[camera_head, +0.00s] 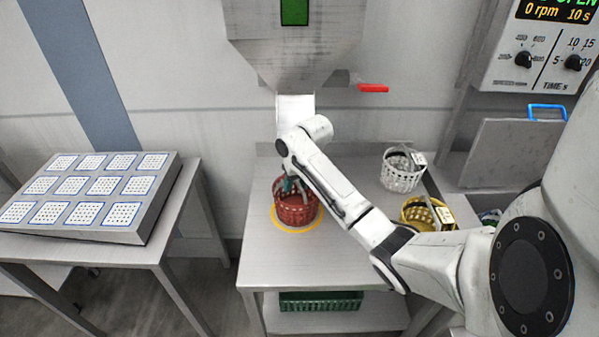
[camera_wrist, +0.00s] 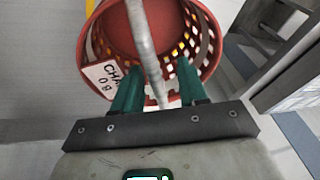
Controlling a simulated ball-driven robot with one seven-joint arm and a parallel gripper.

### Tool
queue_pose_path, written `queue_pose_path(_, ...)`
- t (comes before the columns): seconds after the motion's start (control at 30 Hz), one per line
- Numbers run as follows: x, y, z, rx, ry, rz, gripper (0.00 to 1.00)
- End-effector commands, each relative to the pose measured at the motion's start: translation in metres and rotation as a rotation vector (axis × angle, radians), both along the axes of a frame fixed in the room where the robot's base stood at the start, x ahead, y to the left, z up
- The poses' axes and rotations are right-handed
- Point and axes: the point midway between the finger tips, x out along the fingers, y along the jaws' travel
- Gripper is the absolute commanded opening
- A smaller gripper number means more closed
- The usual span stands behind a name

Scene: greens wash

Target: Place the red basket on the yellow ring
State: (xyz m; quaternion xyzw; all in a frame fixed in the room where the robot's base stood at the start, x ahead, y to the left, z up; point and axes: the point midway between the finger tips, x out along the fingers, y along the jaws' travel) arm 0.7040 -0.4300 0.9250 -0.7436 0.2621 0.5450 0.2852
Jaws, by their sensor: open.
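The red basket (camera_head: 297,208) stands upright on the steel table, inside the outline of the yellow ring (camera_head: 283,227), whose near and left edge shows around its base. My gripper (camera_head: 291,184) is at the basket's top. In the wrist view the red basket (camera_wrist: 203,48) lies ahead with its grey handle crossing between the green fingers of my gripper (camera_wrist: 157,85). The fingers are open, one on each side of the handle. A white label hangs on the basket's rim. A strip of the yellow ring (camera_wrist: 89,28) shows beside the basket.
A white basket (camera_head: 401,170) and a yellow basket (camera_head: 425,213) stand on the right of the table (camera_head: 262,270). A hopper (camera_head: 296,45) with a red lever (camera_head: 373,88) hangs above. A tray table (camera_head: 90,197) stands left, across a gap. A green crate (camera_head: 320,301) is below.

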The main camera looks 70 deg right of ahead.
Motion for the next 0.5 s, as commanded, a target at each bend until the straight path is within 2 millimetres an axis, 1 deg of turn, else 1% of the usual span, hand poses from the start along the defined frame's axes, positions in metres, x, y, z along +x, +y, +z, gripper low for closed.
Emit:
queue_pose_path(0.3, -0.016, 0.005, 0.060, -0.002, -0.004, 0.002, 0.42)
queue_pose_path(0.4, -0.021, 0.007, 0.078, -0.003, -0.003, 0.002, 0.42)
queue_pose_path(0.5, -0.025, 0.008, 0.091, -0.002, -0.003, 0.001, 0.42)
